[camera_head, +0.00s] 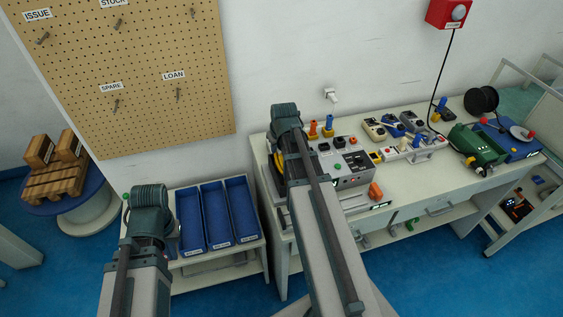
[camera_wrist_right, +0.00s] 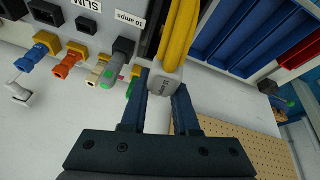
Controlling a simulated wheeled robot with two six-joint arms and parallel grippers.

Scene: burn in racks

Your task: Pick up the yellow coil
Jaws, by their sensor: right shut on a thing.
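The yellow coil (camera_wrist_right: 180,38) shows at the top middle of the right wrist view as thick yellow loops, with a grey labelled block (camera_wrist_right: 165,82) at its lower end. My right gripper (camera_wrist_right: 162,90) has one finger on each side of this block and is shut on it. In the head view, my right arm hides most of the coil, and only a little yellow (camera_head: 278,163) shows beside it at the bench's left end. My left gripper (camera_head: 150,200) is above the low stand at the left; its fingertips are hidden.
A grey instrument box (camera_head: 352,168) stands beside my right arm on the crowded bench. Blue bins (camera_head: 217,214) fill the low stand between my arms. Coloured plugs (camera_wrist_right: 65,66) line the device by the coil. A pegboard (camera_head: 150,80) hangs on the wall.

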